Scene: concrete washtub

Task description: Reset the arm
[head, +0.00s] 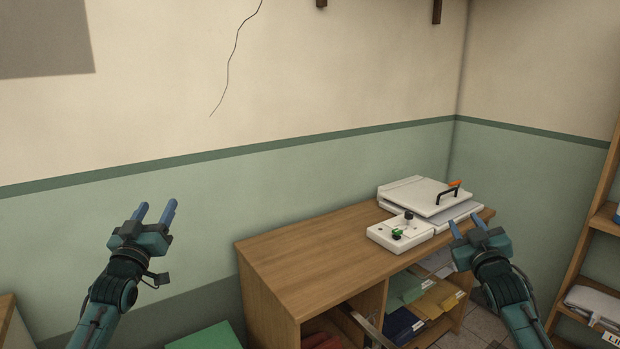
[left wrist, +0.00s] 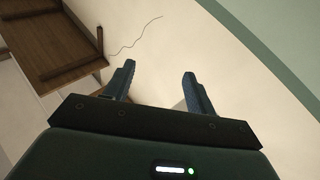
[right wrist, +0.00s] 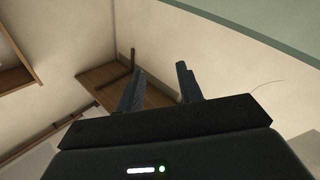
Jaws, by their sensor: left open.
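My left gripper (head: 155,212) is raised at the left in the head view, in front of the green lower wall. Its two blue fingers point up and stand apart with nothing between them. They also show apart and empty in the left wrist view (left wrist: 158,85). My right gripper (head: 468,226) is at the right in the head view, in front of the wooden cabinet's right end. Its fingers are apart and empty, which the right wrist view (right wrist: 160,90) also shows.
A wooden cabinet (head: 310,262) stands against the wall. On its top lie a white device (head: 400,234) with a green part and a white flat-lidded machine (head: 412,194) with a black handle. Folders fill its shelves. A wooden rack (head: 590,225) stands at the right edge.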

